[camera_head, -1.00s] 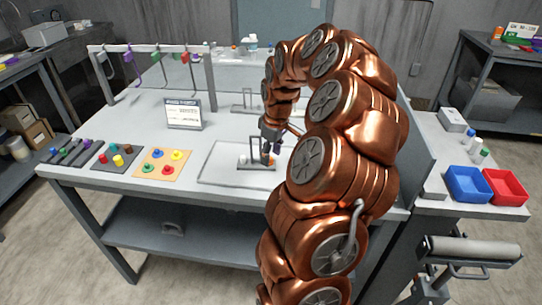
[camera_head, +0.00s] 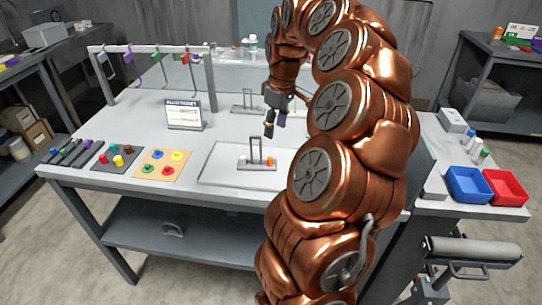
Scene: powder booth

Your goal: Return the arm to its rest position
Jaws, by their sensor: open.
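My copper-coloured arm reaches up and over the bench from the lower right. My gripper (camera_head: 275,124) hangs with its dark fingers pointing down, open, above the back part of the white tray (camera_head: 215,177). No object shows between the fingers. Below it, a grey fixture (camera_head: 256,160) with an upright frame stands in the tray, with a small orange piece (camera_head: 270,161) at its right side. The gripper is clear of the fixture. My arm hides part of the bench's right side.
A ticket sign (camera_head: 184,115) stands behind the tray. A hook rack (camera_head: 150,50) spans the back left. An orange board with coloured knobs (camera_head: 163,164) and a dark board (camera_head: 117,158) lie left. Blue (camera_head: 468,185) and red (camera_head: 504,187) bins sit right. A second fixture (camera_head: 248,102) stands behind.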

